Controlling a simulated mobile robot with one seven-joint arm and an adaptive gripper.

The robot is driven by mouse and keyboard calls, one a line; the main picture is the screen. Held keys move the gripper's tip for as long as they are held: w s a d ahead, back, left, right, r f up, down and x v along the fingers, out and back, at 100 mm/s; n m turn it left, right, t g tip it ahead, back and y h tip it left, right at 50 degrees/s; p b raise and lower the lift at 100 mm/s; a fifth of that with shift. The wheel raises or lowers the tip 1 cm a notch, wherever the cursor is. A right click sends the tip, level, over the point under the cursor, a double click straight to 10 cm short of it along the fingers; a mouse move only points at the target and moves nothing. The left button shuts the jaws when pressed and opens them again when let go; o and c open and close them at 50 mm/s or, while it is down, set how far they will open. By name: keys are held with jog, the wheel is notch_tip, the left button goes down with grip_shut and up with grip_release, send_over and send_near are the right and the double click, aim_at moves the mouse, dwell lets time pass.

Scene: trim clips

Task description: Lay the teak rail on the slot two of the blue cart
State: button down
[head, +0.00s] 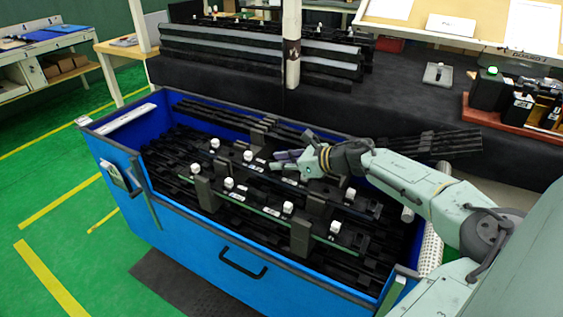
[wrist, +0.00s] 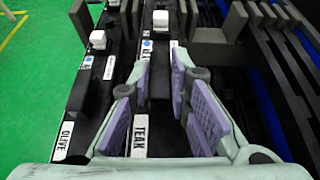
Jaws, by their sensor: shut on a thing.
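My gripper (head: 288,160) is over the middle of the blue cart (head: 205,232). In the wrist view its purple-padded fingers (wrist: 164,80) are closed around the black teak rail (wrist: 165,142), with the white TEAK label between them. A white knob stands on that rail just beyond the fingertips. The rail lies low among the cart's rails; whether it rests on a support or hangs just clear, I cannot tell. A second black rail labelled OLIVE (wrist: 68,140) lies beside it on the left. No slot number is readable.
Upright dark dividers (head: 300,238) stand between the rails in the cart. Several black rails fill it. Behind the cart is a dark bench (head: 400,98) with stacked grey rails (head: 260,50). Green floor is open at the left.

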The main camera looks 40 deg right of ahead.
jog(key=shift+f+b, duration=0.45)
jog(key=shift+f, duration=0.2)
jog(key=c, duration=1.5)
grip_release()
jog(key=shift+r, duration=0.15)
jog(key=shift+r+p, duration=0.35)
jog(key=shift+p, duration=0.1)
jog(key=b+v, duration=0.2)
jog(key=v, duration=1)
jog(key=shift+d+r, duration=0.1)
jog(key=shift+r, duration=0.1)
jog(key=shift+w, duration=0.1)
